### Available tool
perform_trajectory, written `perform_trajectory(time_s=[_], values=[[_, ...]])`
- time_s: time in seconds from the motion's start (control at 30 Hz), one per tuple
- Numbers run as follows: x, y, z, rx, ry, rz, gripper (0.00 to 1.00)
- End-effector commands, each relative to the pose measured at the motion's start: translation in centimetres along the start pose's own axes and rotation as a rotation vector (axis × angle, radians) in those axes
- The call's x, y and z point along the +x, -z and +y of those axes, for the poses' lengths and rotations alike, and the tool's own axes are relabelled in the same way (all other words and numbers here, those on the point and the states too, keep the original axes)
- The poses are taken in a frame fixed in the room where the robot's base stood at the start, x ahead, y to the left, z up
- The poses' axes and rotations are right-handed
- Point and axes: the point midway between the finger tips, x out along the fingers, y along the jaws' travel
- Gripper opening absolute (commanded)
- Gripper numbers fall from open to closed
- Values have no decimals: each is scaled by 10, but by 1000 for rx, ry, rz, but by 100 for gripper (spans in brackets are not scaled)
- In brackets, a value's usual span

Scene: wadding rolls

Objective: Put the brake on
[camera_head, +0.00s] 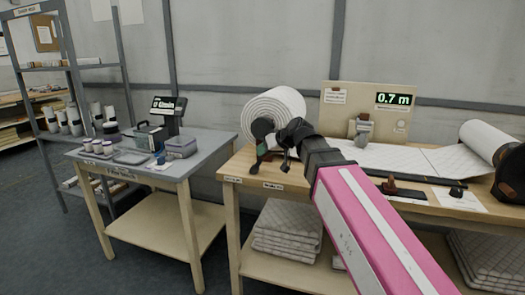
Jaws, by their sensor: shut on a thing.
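A large white wadding roll (273,108) sits on a stand at the left end of the wooden bench. Its dark round hub (262,128) faces me, with a dark stand part and a small green patch below it. My gripper (286,152), black at the end of my pink arm, is at the right of the hub, in front of the roll. Its jaws are shut on a small dark part that looks like the brake lever; the fingers hide most of it. I cannot tell the lever's position.
A display reading 0.7 m (395,99) stands on a board behind the bench. Flat wadding (400,158) runs right to a second roll (488,140). A dark tool (403,190) lies at the front. A grey side table (205,143) stands left, across a narrow gap.

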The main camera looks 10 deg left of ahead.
Motion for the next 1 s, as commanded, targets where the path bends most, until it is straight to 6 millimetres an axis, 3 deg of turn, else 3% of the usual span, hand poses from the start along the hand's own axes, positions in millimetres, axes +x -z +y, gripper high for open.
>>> perform_trajectory(time_s=[0.47, 0.5, 0.57, 0.87, 1.0], values=[[0, -2, 1, 5, 8, 12, 0], [-1, -2, 1, 5, 8, 12, 31], [0, -2, 1, 4, 8, 11, 50], [-1, -2, 1, 4, 8, 12, 53], [-10, -2, 0, 3, 8, 13, 53]])
